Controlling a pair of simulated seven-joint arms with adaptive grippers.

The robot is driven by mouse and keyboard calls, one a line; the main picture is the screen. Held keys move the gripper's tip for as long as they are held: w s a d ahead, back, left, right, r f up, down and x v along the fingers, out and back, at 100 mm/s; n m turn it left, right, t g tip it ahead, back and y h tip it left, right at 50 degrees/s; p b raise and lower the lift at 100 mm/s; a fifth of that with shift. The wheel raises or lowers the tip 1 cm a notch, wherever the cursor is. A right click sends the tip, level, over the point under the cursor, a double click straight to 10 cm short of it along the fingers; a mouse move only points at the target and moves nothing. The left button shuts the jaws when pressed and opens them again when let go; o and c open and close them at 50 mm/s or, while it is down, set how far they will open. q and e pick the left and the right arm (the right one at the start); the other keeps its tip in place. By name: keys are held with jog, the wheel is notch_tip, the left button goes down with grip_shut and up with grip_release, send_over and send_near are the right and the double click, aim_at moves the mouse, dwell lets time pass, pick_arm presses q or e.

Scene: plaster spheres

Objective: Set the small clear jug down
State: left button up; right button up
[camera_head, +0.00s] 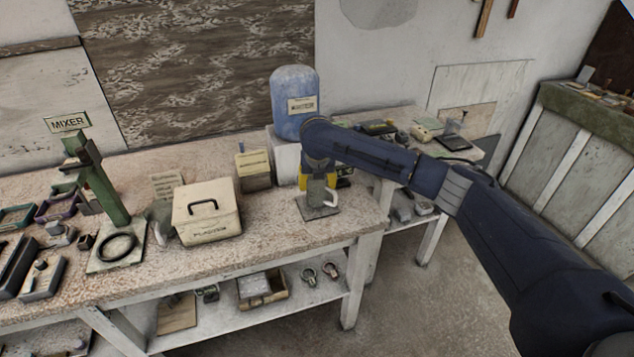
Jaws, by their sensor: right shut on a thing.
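My right arm reaches in from the right, and its right gripper (318,180) points down near the front right of the long workbench (285,230). It is shut on the small clear jug (316,196), whose upper part the gripper hides. A pale curved handle shows on the jug's right side. The jug looks upright, over a small dark square plate (327,212) on the bench. I cannot tell whether its base touches the plate. My left gripper is out of view.
A blue water container (296,88) stands on a white block behind the gripper. A small yellowish box (254,170) and a cream plaster box (206,222) with a black handle stand to the left. The green mixer stand (108,185) is farther left. Bare bench lies in front of the jug.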

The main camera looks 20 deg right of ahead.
jog(key=shift+f, duration=0.25)
jog(key=o, duration=1.3)
jog(key=shift+c, duration=0.2)
jog(key=shift+r, duration=0.2)
jog(key=shift+r, duration=1.8)
